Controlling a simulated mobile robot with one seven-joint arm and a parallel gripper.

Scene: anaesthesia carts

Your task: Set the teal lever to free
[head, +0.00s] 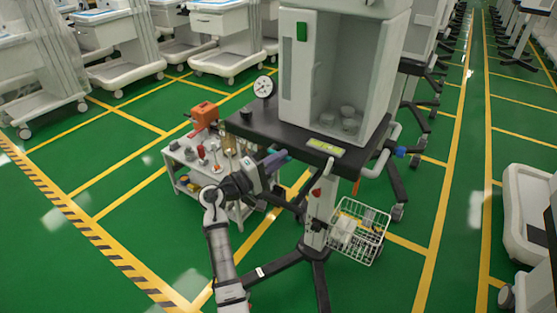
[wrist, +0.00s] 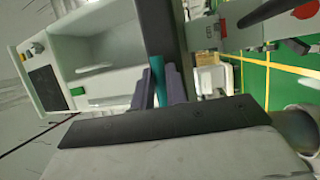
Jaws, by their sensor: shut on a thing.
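The teal lever (wrist: 158,80) shows in the wrist view as a narrow teal strip at the edge of the cart's dark shelf. My gripper (wrist: 160,88) has its two purple-grey fingers on either side of the lever, shut on it. In the head view my gripper (head: 277,161) is at the left front edge of the black shelf (head: 245,125), below the white cabinet. The lever is mostly hidden there by the fingers. I cannot read its setting.
The white cabinet (head: 300,90) stands on the shelf, with a round gauge (head: 263,87) to its left. A small table (head: 205,180) with tools and an orange box (head: 205,113) is behind my arm. A wire basket (head: 358,232) hangs on the column. Green floor is free at left.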

